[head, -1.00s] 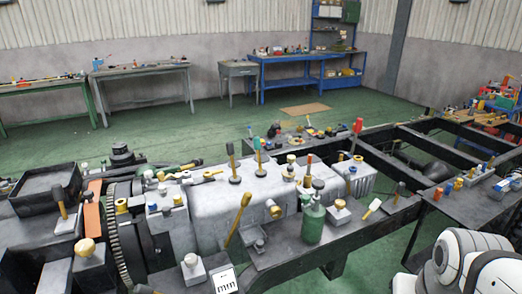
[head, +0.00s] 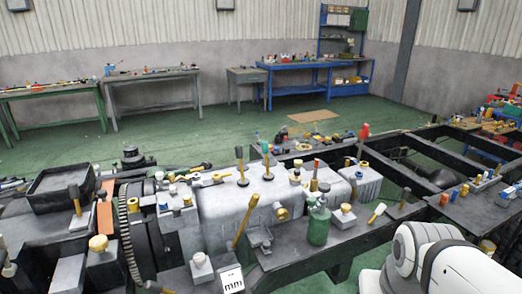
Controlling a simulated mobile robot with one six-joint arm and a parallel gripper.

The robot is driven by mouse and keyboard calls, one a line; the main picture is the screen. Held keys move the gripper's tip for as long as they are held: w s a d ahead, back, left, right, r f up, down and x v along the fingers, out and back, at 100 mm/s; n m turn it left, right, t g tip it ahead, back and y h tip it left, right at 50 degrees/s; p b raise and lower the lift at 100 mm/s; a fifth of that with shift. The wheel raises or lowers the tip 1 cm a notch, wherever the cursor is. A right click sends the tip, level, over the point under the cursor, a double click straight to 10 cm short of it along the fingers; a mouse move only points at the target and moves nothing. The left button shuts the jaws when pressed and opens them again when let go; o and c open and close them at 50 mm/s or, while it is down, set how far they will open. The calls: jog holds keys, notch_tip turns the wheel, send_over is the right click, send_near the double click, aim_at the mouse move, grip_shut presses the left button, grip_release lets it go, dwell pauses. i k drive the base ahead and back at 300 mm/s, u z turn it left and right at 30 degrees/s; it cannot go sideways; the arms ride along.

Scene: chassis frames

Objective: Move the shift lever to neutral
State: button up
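Several upright levers show in the head view, and I cannot tell for sure which is the shift lever. A long yellow lever (head: 244,222) leans to the right at the casing's front. A red-topped lever (head: 363,140) stands farther right. No gear markings are readable. My gripper is not in view; only white rounded links of my arm show at the lower right, apart from the levers.
A green bottle (head: 318,222) stands in front of the casing. A dark tray (head: 62,184) and a large toothed ring (head: 128,240) are at left. Black chassis rails (head: 440,163) run to the right. Small tools and blocks crowd the surfaces. Green floor (head: 190,135) lies open behind.

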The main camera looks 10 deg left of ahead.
aim_at(238, 148)
jog(key=z, duration=0.05)
jog(key=i, duration=0.95)
jog(key=u, duration=0.05)
